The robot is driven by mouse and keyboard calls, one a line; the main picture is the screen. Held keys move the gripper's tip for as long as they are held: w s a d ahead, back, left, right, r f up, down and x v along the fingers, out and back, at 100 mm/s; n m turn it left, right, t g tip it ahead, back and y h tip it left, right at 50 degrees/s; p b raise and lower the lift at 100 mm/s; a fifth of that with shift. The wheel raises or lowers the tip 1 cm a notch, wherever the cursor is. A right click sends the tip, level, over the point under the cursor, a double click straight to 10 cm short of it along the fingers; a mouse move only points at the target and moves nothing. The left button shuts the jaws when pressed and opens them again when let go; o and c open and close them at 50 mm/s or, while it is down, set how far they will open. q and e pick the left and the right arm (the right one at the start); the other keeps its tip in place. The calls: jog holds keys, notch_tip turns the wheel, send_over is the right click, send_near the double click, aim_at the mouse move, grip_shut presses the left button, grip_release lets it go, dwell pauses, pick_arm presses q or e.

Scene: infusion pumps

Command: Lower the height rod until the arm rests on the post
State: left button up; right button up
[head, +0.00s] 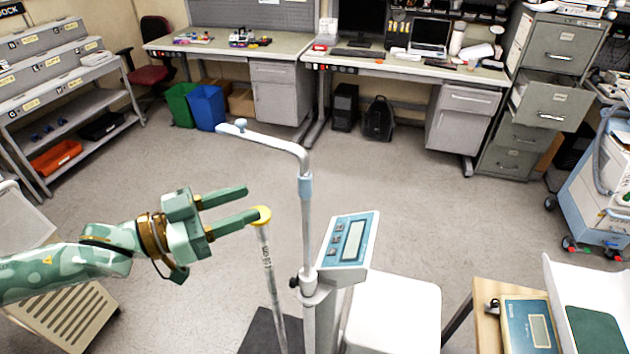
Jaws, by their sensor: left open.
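The height rod (306,235) is a grey upright tube with a light-blue collar (305,187). Its pale arm (268,140) bends off the top and reaches to the left, ending in a small knob. A thin post with a yellow cap (261,215) and markings down its side stands left of the rod. In the picture the arm is well above the cap, with a gap between them. My left gripper (250,203) is open, below the arm and left of the rod. Its lower fingertip overlaps the yellow cap; I cannot tell whether they touch. My right gripper is not in view.
A scale display (347,240) stands right of the rod, with a black knob (294,282) at the rod's lower clamp. A white surface (400,312) and a wooden table (488,292) with another scale are at right. The floor behind is clear up to the desks.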

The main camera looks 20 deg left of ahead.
pick_arm(q)
jog(key=p+x, duration=0.1)
jog(key=x, duration=1.2)
jog(key=shift+w+d+p, duration=0.3)
jog(key=shift+f, duration=0.1)
jog(key=c, duration=0.8)
